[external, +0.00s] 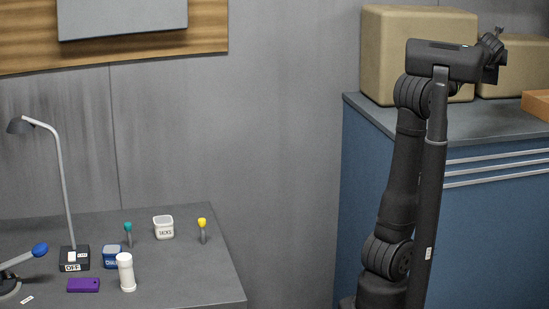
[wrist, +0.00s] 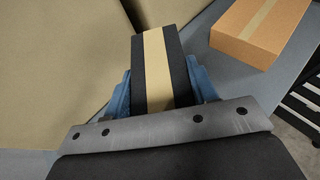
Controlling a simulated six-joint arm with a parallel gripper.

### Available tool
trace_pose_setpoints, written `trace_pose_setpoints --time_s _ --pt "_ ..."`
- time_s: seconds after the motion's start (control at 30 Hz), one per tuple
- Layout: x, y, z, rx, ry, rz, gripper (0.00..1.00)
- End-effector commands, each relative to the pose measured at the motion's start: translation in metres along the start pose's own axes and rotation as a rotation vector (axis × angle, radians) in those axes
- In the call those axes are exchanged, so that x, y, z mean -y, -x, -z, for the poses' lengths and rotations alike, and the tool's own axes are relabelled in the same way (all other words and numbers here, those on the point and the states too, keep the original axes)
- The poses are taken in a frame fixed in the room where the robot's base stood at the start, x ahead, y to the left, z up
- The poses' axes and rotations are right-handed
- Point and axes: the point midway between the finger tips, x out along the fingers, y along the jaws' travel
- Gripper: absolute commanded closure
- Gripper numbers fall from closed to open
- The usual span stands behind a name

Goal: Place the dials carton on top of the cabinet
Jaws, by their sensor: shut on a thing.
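My gripper (wrist: 163,82) is shut on a dark carton (wrist: 182,62) with a tan tape stripe, its blue fingers on either side. No label shows on the carton, so I cannot read whether it says dials. The blue cabinet (external: 395,118) with a grey top stands at the right in the external view; its top also shows in the wrist view (wrist: 205,65). In the external view my arm reaches up over the cabinet, and the held carton cannot be made out there. I cannot tell whether the carton touches the cabinet top.
Large tan boxes (external: 395,50) stand at the cabinet's back. An orange box (external: 537,104) lies at the right, also in the wrist view (wrist: 250,38). A grey desk (external: 195,275) at the left holds a lamp (external: 58,165) and several small items.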

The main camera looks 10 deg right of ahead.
Motion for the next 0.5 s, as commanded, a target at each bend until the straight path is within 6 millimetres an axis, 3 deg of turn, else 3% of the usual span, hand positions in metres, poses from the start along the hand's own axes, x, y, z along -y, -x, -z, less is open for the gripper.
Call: trace_pose_setpoints --time_s 0.03,0.2,0.5 --pt "0.017 -0.005 0.013 -0.002 -0.013 0.029 0.84" --pt "0.053 -0.015 0.044 -0.002 -0.039 0.099 0.84" --pt "0.069 -0.021 0.064 -0.002 -0.05 0.129 0.84"
